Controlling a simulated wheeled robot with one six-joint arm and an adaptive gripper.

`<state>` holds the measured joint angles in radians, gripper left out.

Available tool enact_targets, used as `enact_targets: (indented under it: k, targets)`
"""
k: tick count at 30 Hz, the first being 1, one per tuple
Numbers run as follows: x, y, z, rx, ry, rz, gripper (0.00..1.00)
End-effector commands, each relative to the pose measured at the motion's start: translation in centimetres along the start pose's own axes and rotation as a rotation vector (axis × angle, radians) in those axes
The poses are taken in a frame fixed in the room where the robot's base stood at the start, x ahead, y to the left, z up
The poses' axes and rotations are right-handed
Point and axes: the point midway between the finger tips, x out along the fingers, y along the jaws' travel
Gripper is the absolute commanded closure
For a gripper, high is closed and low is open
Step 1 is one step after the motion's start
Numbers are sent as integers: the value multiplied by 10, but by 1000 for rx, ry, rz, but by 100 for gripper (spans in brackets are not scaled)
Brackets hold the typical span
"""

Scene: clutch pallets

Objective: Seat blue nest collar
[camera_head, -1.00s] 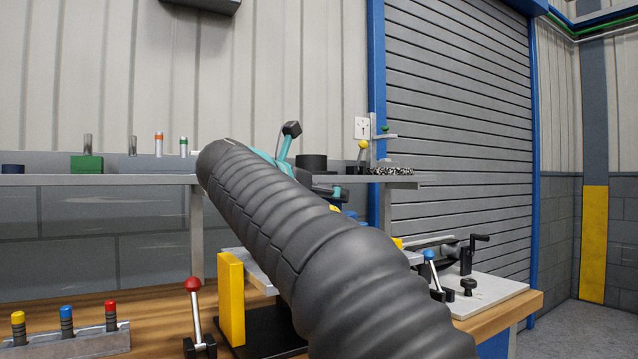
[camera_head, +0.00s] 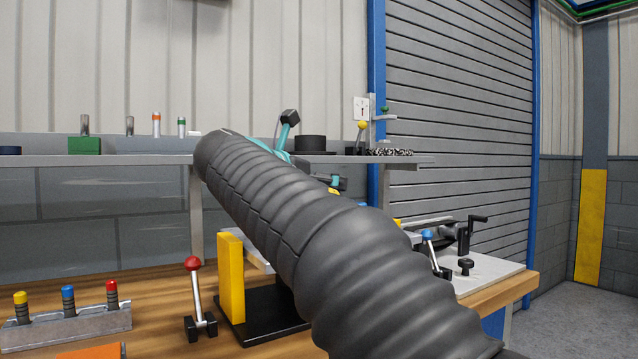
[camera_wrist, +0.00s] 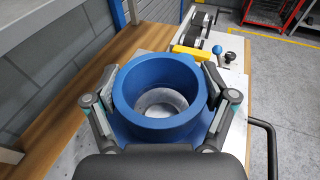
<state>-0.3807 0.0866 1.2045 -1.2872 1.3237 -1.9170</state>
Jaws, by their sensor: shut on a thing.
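In the wrist view a thick blue collar (camera_wrist: 126,92) with an open round bore sits between the fingers of my gripper (camera_wrist: 161,80). The fingers are shut on its outer wall, left and right. A pale grey round surface (camera_wrist: 160,102) shows through the bore. More blue shows below the ring, but I cannot tell whether it is the collar's own flange or a separate blue nest. In the head view my dark ribbed arm hides the collar and most of the gripper.
A yellow block (camera_head: 230,290) and a red-knobbed lever (camera_head: 194,285) stand left of my arm. A rack (camera_head: 70,328) holds yellow, blue and red-topped pins. A blue-knobbed lever (camera_wrist: 219,50) is beyond the collar at right. A shelf (camera_head: 110,160) runs along the wall.

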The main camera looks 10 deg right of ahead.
Motion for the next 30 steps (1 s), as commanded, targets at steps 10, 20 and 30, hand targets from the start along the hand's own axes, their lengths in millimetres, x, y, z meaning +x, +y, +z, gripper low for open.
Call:
enact_targets:
  k: [10, 20, 30]
  targets:
    - [0, 0, 1, 1, -1, 0, 70]
    - [1, 0, -4, 0, -1, 0, 70]
    - [2, 0, -11, 0, -1, 0, 70]
